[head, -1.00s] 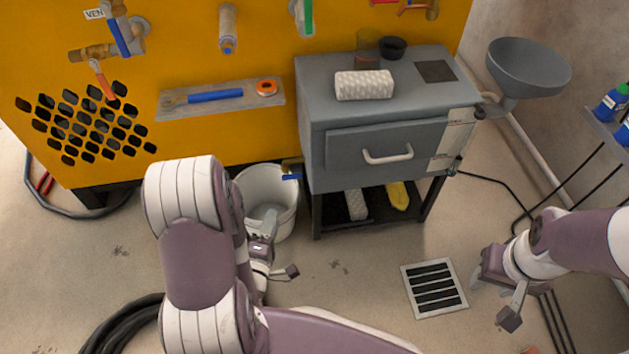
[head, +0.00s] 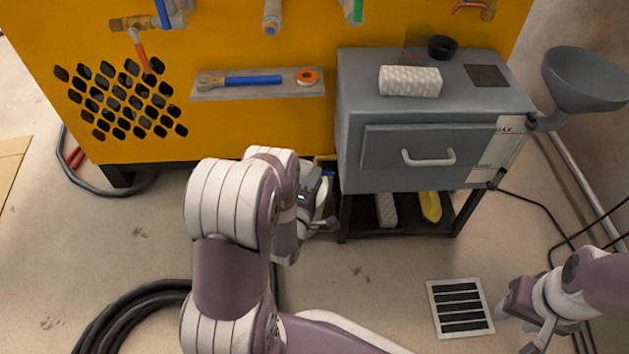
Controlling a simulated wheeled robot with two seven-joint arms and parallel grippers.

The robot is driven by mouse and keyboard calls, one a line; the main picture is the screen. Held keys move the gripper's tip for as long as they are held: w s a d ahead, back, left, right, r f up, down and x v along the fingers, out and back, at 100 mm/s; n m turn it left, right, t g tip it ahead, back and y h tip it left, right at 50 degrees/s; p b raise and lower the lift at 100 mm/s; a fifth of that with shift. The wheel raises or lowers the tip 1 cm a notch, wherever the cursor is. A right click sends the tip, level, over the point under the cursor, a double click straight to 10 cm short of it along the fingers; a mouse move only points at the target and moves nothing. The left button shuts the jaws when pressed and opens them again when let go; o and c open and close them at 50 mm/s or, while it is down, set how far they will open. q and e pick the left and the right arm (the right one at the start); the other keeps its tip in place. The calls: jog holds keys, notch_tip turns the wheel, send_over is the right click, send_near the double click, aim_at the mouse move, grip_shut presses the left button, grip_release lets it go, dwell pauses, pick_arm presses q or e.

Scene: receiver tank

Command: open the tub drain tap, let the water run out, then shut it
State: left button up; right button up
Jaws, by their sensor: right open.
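The tub is the grey cabinet (head: 350,120) with a level strip marked MAX. Its drain tap (head: 325,159), a brass stub with a blue handle, sticks out low on the tub's left side and is partly hidden. The white bucket (head: 330,203) below the tap is mostly covered by my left arm. My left gripper (head: 322,200) is just below the tap, over the bucket; one finger shows, and the other is hard to make out. I cannot tell if it touches the handle. No water is visible. My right gripper (head: 522,325) is open and empty beside the floor drain.
A floor grate (head: 460,307) lies at lower right. A grey funnel (head: 585,80) juts from the tub's right side. Black hose (head: 140,315) coils at lower left; cables run along the right floor.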

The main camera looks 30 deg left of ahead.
pick_arm(q)
grip_shut()
jog(key=shift+d+r+m+g+y+p, duration=0.1)
jog(key=shift+m+g+y+p, duration=0.45)
jog(key=shift+m+p, duration=1.1)
jog(key=shift+d+r+m+g+y+p, duration=0.15)
jog(key=shift+m+g+p, duration=0.75)
jog(key=shift+m+p, duration=0.75)
jog(key=shift+a+r+m+g+y+p, duration=0.1)
jog(key=shift+m+g+y+p, duration=0.2)
jog(key=shift+m+g+p, duration=0.9)
jog(key=shift+t+p, duration=0.35)
jog(key=shift+p, duration=0.5)
jog(key=shift+o, duration=1.5)
grip_release()
